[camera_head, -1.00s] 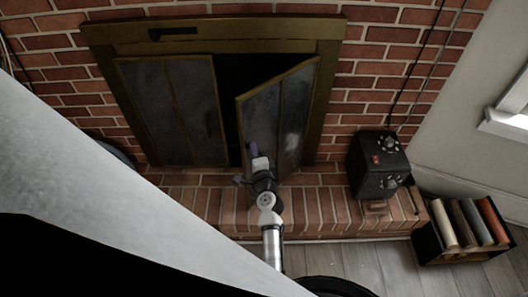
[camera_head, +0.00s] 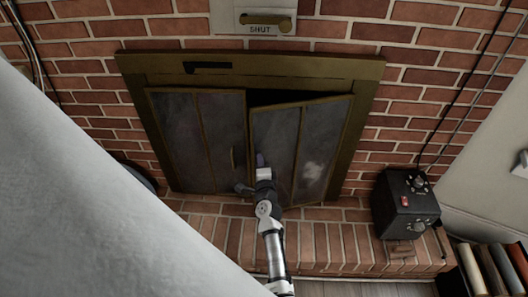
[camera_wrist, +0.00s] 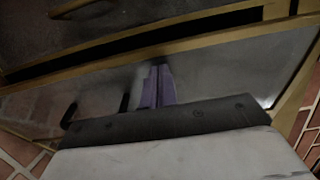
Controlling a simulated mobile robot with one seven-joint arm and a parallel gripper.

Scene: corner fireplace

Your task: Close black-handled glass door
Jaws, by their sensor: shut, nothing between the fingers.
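The right glass door (camera_head: 312,140) of the brass-framed fireplace stands slightly ajar, with a dark gap along its top and its inner edge. My gripper (camera_head: 260,159) is at the lower inner part of this door. In the wrist view my gripper's purple fingers (camera_wrist: 158,70) are shut together and empty, with their tips against or very close to the glass. Black bent pieces (camera_wrist: 68,116) show left of the fingers and look like the door's black handle, partly hidden by my gripper. The left glass door (camera_head: 185,130) is closed and has a brass handle (camera_head: 232,158).
A brick hearth ledge (camera_head: 335,240) runs below the doors. A plate reading SHUT (camera_head: 262,27) is above the frame.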

